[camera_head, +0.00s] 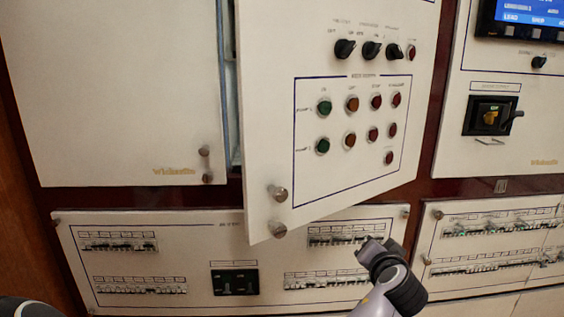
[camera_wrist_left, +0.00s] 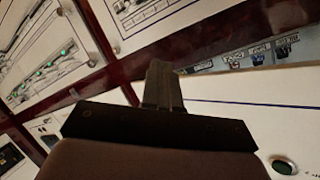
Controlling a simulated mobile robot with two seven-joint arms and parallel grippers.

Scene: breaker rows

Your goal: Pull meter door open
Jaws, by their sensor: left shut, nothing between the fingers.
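The meter door (camera_head: 270,135) is the cream panel with black knobs and green and red buttons in the head view. It stands ajar, its left edge out from the cabinet with a dark gap behind it. Two round metal knobs (camera_head: 279,194) sit at its lower left corner. My right gripper is not in view.
A closed cream panel (camera_head: 110,90) is left of the door. A panel with a black switch (camera_head: 490,115) and a screen (camera_head: 530,14) is at right. Another breaker panel (camera_head: 490,245) is at lower right. Dark red framing (camera_head: 480,188) separates the panels.

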